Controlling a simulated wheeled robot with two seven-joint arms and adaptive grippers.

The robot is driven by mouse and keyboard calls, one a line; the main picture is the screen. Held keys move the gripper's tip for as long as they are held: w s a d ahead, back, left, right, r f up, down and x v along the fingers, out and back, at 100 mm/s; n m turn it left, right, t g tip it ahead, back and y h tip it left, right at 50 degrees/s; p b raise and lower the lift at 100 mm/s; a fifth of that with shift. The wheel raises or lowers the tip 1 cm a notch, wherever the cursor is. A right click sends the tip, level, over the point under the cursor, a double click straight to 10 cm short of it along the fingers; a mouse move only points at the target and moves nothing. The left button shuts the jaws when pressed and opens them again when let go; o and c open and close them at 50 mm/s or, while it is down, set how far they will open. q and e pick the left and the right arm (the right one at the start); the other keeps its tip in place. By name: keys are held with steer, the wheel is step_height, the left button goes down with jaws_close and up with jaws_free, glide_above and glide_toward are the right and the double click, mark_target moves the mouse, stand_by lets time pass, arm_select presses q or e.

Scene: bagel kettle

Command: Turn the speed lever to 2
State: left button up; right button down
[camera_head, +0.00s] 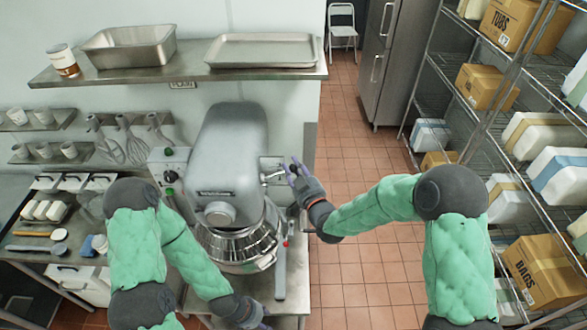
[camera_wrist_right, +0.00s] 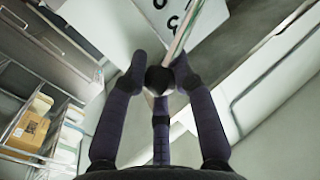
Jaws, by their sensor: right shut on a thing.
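The large grey mixer (camera_head: 222,150) stands on a metal table. Its speed lever (camera_head: 273,176) sticks out from a plate on the mixer's right side. My right gripper (camera_head: 291,172) is at this lever and shut on it. In the right wrist view the lever's black knob (camera_wrist_right: 158,79) sits between the dark fingers of my right gripper (camera_wrist_right: 157,75). Behind it a white number plate (camera_wrist_right: 168,22) shows dark digits, partly cut off by the frame's top edge; I cannot tell which number the lever points at. My left gripper (camera_head: 252,314) is low in front of the table, its fingers unclear.
A steel bowl with a wire guard (camera_head: 238,243) sits under the mixer head. A control box (camera_head: 170,172) is on the mixer's left. A wall shelf (camera_head: 180,78) holds pans above. Wire racks (camera_head: 487,135) with boxes stand at right; the tiled floor between is clear.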

steer(key=f+m+b, duration=0.1)
steer(key=b, duration=0.4)
steer(key=f+m+t+b, duration=0.1)
steer(key=f+m+b, duration=0.1)
steer(key=b, duration=0.4)
steer(key=d+f+m+b, duration=0.1)
steer(key=f+b, duration=0.1)
steer(key=b, duration=0.3)
steer(key=shift+s+m+t, duration=0.1)
steer(key=shift+m+t, duration=0.3)
steer(key=c, duration=1)
jaws_free()
steer(key=shift+r, duration=0.15)
